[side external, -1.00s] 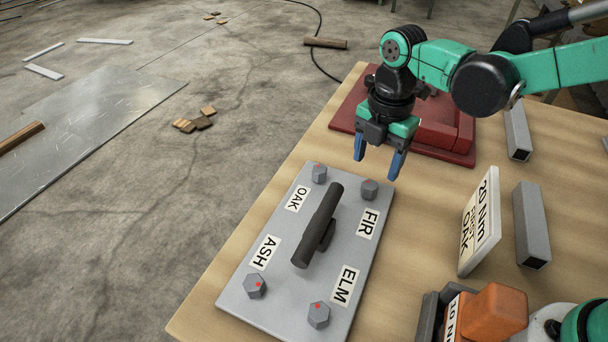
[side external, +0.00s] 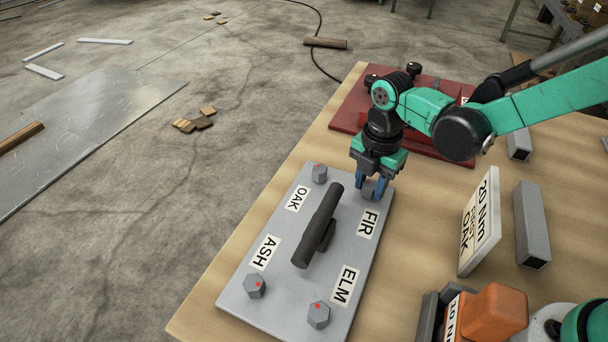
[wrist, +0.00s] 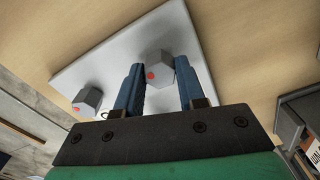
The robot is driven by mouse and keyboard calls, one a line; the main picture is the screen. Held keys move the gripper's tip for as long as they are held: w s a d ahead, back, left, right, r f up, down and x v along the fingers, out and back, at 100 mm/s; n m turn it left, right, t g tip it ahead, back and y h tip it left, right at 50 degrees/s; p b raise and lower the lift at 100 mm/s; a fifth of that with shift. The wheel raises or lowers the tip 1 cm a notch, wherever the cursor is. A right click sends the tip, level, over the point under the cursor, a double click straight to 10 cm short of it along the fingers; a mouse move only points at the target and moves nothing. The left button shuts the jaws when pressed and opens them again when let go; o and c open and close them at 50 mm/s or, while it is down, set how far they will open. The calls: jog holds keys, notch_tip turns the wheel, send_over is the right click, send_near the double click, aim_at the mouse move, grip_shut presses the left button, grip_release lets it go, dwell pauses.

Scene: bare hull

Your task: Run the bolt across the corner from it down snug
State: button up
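A grey plate (side external: 232,296) lies on the table with a hex bolt near each corner: OAK (side external: 319,173), ASH (side external: 255,286) and ELM (side external: 318,315), each with a red dot, and FIR. ASH sits diagonally across from FIR. In the wrist view the FIR bolt (wrist: 159,70), with a red dot, sits between my two blue fingers. The fingers are apart, with a small gap seen beside the bolt; any contact is unclear. Another bolt (wrist: 88,100) is left of them.
A dark raised handle (side external: 318,225) crosses the plate's middle. A sign (side external: 480,222) reading "20 Nm" and "OAK" stands to the right, near grey square bars (side external: 531,225). A red block assembly (side external: 345,117) is behind my gripper. An orange block (side external: 497,312) is at front right.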

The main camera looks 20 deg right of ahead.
grip_shut()
